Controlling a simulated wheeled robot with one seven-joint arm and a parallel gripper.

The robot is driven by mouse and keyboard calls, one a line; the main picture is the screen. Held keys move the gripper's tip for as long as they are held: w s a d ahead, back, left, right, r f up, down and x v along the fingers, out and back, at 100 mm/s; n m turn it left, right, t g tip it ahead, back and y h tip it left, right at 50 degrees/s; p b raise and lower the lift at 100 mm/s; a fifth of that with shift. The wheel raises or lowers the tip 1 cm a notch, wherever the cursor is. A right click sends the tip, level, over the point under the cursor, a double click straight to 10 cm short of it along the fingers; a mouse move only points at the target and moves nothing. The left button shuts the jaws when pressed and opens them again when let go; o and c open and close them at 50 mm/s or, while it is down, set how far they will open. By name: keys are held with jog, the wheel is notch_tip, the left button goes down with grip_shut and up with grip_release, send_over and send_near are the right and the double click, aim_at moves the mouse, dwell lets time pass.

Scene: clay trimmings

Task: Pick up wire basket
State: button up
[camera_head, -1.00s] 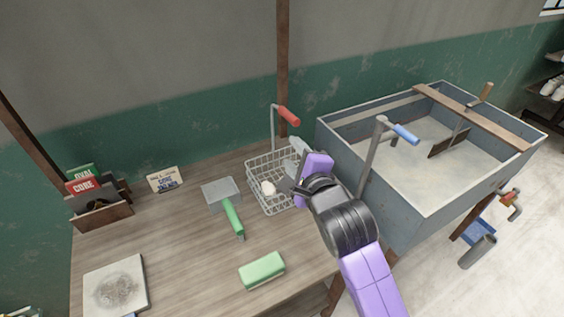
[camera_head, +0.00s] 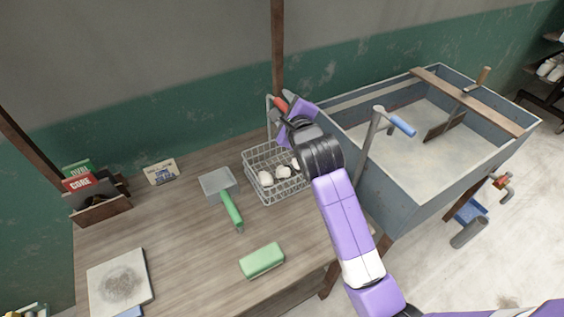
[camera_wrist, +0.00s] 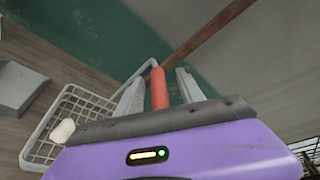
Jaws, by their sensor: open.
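The wire basket (camera_head: 262,189) stands upright on the wooden table, beside the large grey bin. Pale lumps lie inside it, and a post at its back carries a red handle (camera_head: 281,105). In the wrist view the red handle (camera_wrist: 159,90) sits between the two grey fingers of my gripper (camera_wrist: 158,90), and the basket's mesh (camera_wrist: 42,150) shows at lower left. The fingers are apart, with visible gaps on both sides of the handle. In the head view my purple wrist hides part of the handle and the fingertips.
The large grey bin (camera_head: 385,200) with a blue-handled post (camera_head: 401,126) stands close on the right. On the table are a green-handled scoop (camera_head: 231,210), a green block (camera_head: 262,260), a pale slab (camera_head: 120,284) and a card box (camera_head: 103,204). The middle left of the table is clear.

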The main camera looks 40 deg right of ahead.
jog(key=shift+w+d+f, duration=0.15)
jog(key=shift+w+d, duration=0.1)
jog(key=shift+w, duration=0.2)
grip_shut()
dwell(1.1)
